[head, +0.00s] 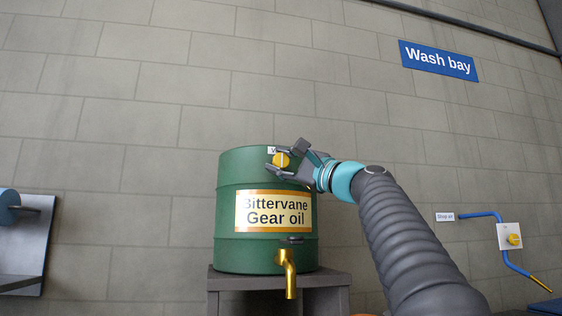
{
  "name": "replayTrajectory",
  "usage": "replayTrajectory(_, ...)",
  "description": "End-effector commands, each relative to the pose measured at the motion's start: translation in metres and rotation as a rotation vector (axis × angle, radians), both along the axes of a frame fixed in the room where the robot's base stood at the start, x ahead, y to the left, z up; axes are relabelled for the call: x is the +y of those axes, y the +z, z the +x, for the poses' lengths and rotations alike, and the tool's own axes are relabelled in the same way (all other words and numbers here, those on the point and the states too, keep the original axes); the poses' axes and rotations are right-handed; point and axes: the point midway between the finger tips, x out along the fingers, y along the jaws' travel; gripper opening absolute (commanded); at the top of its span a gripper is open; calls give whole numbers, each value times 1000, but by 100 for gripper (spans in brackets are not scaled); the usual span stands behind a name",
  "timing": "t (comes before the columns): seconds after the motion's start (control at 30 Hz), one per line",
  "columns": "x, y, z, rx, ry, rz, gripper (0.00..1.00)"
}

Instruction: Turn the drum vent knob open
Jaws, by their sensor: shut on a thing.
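A green drum (232,200) labelled "Bittervane Gear oil" stands on a grey stand. The vent knob (281,160), a yellow disc with a dark line across it, sits near the drum's upper front edge beside a small white tag. My gripper (284,161) comes in from the right and is shut on the vent knob, with one finger above it and one below. The tag's text is mostly hidden behind my gripper.
A brass tap (288,268) sticks out low on the drum's front. The stand (228,281) is below. At right are a blue air pipe (507,256) with a yellow knob and a "Shop air" sign (445,217). A "Wash bay" sign (438,61) hangs above. A grey panel (30,245) is at far left.

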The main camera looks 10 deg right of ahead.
Motion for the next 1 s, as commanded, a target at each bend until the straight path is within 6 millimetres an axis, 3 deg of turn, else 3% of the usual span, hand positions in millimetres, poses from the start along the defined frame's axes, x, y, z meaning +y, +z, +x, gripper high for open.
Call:
replayTrajectory(0.6, 0, 2, -1, -4, -1, -35, 3)
replayTrajectory(0.63, 0, 2, -1, -4, -1, -35, 45)
replayTrajectory(0.7, 0, 2, -1, -4, -1, -35, 63)
replayTrajectory(1.0, 0, 1, -1, -2, 0, -36, 63)
